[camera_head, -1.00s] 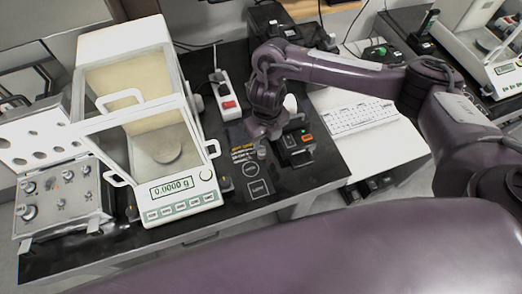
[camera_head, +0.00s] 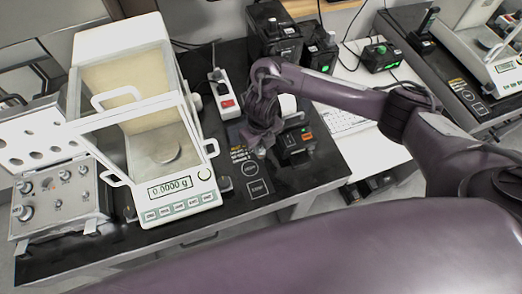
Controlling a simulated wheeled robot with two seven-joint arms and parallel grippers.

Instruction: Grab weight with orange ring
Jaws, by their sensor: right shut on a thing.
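My right gripper (camera_head: 262,149) is above the black table, in front of the power strip and left of a small black device. It is shut on a small grey weight (camera_head: 261,154), mostly hidden by the fingers. I cannot make out an orange ring on it. An open metal weight case (camera_head: 62,222) at the left holds several silver weights, such as one at its front left (camera_head: 25,213). Their ring colours are too small to tell. My left gripper is not in view.
A balance (camera_head: 180,205) with its glass chamber reads 0.0000 g. The power strip (camera_head: 226,103) and black device (camera_head: 297,146) are close to my right gripper. A keyboard (camera_head: 340,122) lies on the white table. Marked squares on the black table (camera_head: 257,189) are clear.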

